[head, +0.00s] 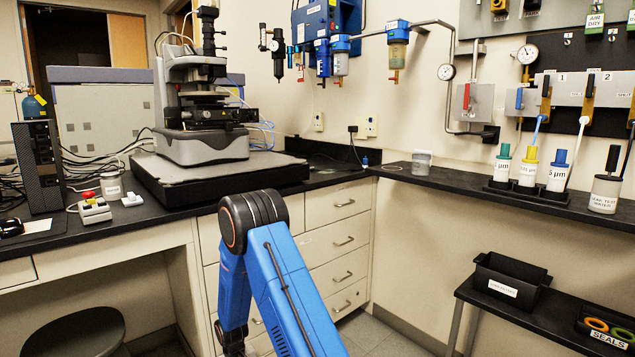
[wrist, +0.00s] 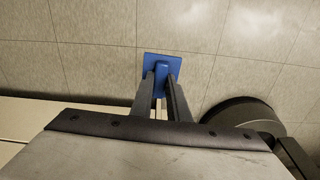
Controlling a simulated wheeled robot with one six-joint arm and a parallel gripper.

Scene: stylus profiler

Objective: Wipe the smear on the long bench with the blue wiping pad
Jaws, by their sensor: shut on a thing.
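My gripper (wrist: 162,82) is shut on the blue wiping pad (wrist: 149,65), held by a raised grip between the two fingers. The pad's flat square plate shows beyond the fingertips, with tiled floor below it in the wrist view. In the head view my blue arm reaches down in front of the drawers, and the gripper and pad are out of sight. A black bench top (head: 72,239) runs along the left and back, and a narrower one (head: 450,178) continues right. I cannot make out the smear on either.
A stylus profiler (head: 205,147) stands on a thick black slab (head: 165,187) on the left bench. A small control box (head: 95,211) sits at left. Labelled bottles (head: 528,168) stand on the right bench. A round stool (wrist: 238,118) is close right of my gripper.

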